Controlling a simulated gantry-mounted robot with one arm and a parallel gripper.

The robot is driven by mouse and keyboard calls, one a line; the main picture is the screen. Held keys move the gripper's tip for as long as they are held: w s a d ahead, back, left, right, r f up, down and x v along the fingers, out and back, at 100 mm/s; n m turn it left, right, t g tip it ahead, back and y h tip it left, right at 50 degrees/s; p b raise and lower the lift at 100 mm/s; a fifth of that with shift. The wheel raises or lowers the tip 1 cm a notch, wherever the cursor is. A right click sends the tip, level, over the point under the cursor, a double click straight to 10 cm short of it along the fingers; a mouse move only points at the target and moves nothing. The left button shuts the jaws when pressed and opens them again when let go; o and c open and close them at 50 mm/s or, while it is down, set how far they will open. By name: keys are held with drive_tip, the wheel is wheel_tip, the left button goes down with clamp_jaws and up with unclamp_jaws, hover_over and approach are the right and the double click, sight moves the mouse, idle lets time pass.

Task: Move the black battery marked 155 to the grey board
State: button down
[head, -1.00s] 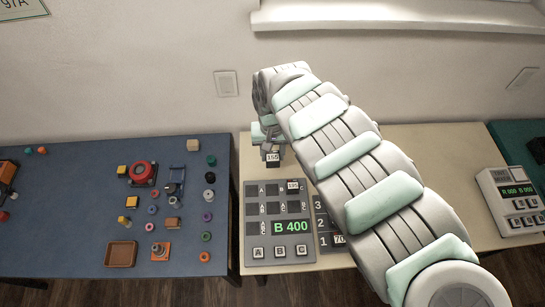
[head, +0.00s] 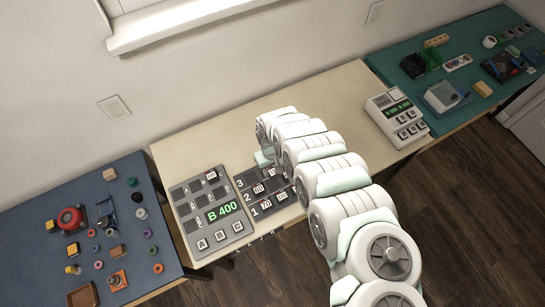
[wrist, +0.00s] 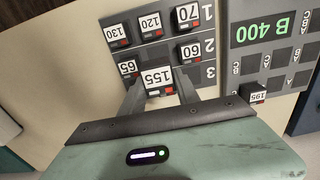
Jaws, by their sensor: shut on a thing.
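My gripper (wrist: 159,84) is shut on the black battery marked 155 (wrist: 156,77), its white label facing the wrist camera. In the wrist view the battery overlaps row 3 of the dark grey numbered board (wrist: 160,53). I cannot tell whether it touches the board. That board (head: 248,199) also shows in the head view, left of my arm, which hides the gripper and the held battery there. Batteries marked 70 (wrist: 188,15), 120 (wrist: 151,24) and 60 (wrist: 190,51) sit on the board. Batteries marked 130 (wrist: 118,33) and 65 (wrist: 129,67) are at its edge.
A grey panel (wrist: 236,72) reading B 400 lies beside the numbered board, with a battery marked 195 (wrist: 253,92) on it. A white device (head: 397,118) stands further right. The cream table (head: 330,95) is clear behind my arm. Blue and green tables flank it.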

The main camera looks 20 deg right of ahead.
sight(272, 182)
drive_tip(key=shift+f+b, duration=4.45)
drive_tip(key=shift+f, duration=0.1)
drive_tip(key=shift+f, duration=0.45)
drive_tip(key=c, duration=0.8)
unclamp_jaws()
drive_tip(key=shift+r, duration=0.15)
wheel_tip(272, 182, up, 9)
drive_tip(key=shift+d+r+p, duration=0.1)
drive_tip(key=shift+r+p, duration=0.05)
drive_tip(key=shift+p, duration=0.15)
drive_tip(key=shift+r, duration=0.65)
